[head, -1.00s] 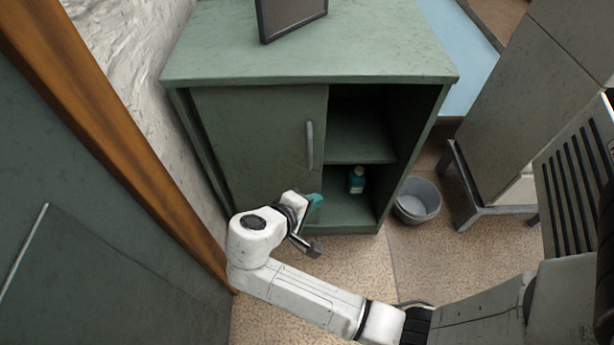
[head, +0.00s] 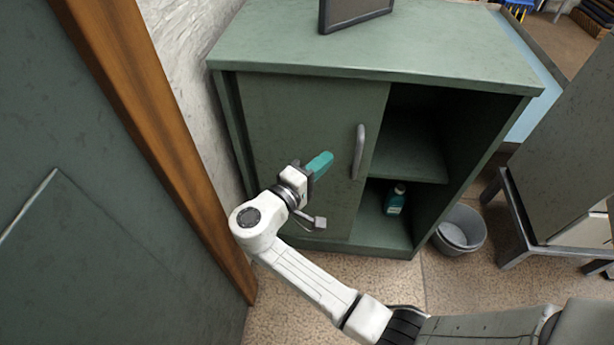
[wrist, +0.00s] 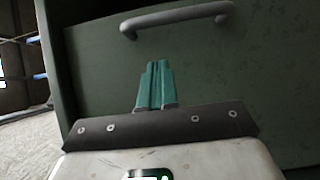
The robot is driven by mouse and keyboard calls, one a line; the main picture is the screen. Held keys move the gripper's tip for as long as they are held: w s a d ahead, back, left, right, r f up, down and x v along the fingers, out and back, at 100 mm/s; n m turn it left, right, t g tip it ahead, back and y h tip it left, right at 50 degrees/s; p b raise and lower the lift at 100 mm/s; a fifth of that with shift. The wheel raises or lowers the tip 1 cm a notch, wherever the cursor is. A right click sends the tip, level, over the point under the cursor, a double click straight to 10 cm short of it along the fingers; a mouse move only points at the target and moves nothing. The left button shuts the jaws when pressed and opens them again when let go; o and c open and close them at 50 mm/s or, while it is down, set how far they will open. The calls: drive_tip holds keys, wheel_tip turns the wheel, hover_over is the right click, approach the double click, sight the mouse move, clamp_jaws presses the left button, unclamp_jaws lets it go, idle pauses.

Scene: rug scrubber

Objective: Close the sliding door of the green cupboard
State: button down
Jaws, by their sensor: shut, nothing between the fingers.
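The green cupboard (head: 380,62) stands in front of me. Its sliding door (head: 290,110) covers the left part of the front, and the right part is open, showing a shelf. The door has a grey vertical bar handle (head: 359,152) near its right edge. In the wrist view the handle (wrist: 178,17) lies across the top, beyond the fingertips. My gripper (head: 321,163) has teal fingers, which are shut and empty. It is left of the handle and apart from it, in front of the door panel. The fingers (wrist: 157,85) point toward the door in the wrist view.
A teal bottle (head: 395,199) stands inside the open right part, on the cupboard floor. A grey bucket (head: 461,230) is at the cupboard's right. A dark-framed object (head: 352,12) stands on top. A wooden post (head: 150,130) and a green panel are close on the left.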

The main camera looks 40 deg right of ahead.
drive_tip(key=shift+s+d, duration=0.45)
drive_tip(key=shift+d, duration=0.25)
drive_tip(key=shift+s+d, duration=0.4)
drive_tip(key=shift+d, duration=0.3)
drive_tip(key=shift+s+d, duration=0.45)
drive_tip(key=shift+d, duration=0.25)
drive_tip(key=s+d+p, duration=0.2)
drive_tip(key=s+d, duration=1.4)
drive_tip(key=s, duration=0.4)
drive_tip(key=shift+s, duration=0.25)
